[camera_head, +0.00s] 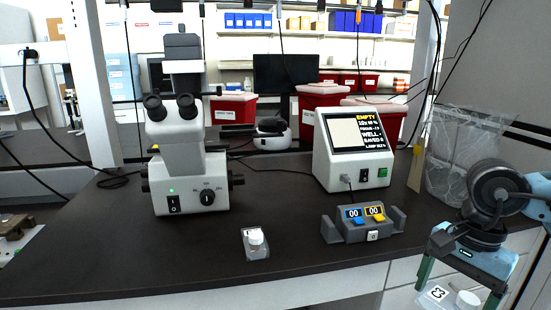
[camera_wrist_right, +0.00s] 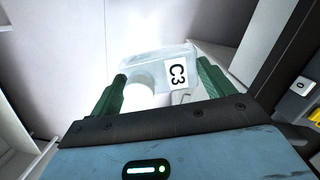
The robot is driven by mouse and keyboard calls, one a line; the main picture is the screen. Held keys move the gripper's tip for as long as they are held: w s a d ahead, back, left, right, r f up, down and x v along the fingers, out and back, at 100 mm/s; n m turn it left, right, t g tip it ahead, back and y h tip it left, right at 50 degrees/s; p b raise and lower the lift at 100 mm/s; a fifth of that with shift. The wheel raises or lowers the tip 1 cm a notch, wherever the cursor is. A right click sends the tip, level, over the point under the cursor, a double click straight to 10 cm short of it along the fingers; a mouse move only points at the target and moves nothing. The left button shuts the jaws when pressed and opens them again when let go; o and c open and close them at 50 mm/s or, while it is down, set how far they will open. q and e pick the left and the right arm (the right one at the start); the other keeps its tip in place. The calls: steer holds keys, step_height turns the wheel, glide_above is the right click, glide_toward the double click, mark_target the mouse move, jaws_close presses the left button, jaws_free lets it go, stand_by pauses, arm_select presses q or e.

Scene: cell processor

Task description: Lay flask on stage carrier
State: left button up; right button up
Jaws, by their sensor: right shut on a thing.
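My right gripper (camera_head: 458,287) is at the lower right of the head view, off the front of the bench. Its green fingers are shut on a clear flask (camera_head: 433,293) with a white cap and a C3 label. In the right wrist view the flask (camera_wrist_right: 154,62) sits between the two fingers, its C3 label facing the camera. The microscope (camera_head: 186,150) stands at the left of the bench. I cannot clearly make out a stage carrier. My left gripper is not in view.
A screen box (camera_head: 352,148) and red bins (camera_head: 232,107) stand behind. The bench between microscope and counter is mostly clear.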

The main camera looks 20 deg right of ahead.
steer(key=shift+f, duration=0.6)
steer(key=a+f+n+g+h, duration=0.2)
steer(key=a+f+n+g, duration=0.1)
steer(key=a+f+n, duration=1.5)
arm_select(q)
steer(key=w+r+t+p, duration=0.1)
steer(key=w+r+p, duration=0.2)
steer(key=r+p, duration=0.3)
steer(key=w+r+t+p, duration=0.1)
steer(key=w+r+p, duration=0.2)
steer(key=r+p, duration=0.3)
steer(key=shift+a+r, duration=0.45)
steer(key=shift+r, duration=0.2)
arm_select(e)
steer(key=w+a+r+m+t, duration=0.1)
steer(key=r, duration=0.9)
steer(key=w+a+r+t, duration=0.1)
steer(key=w+r+t, duration=0.1)
steer(key=r, duration=0.8)
steer(key=shift+a+r+m, duration=0.15)
steer(key=shift+r+m, duration=0.2)
steer(key=shift+m, duration=0.05)
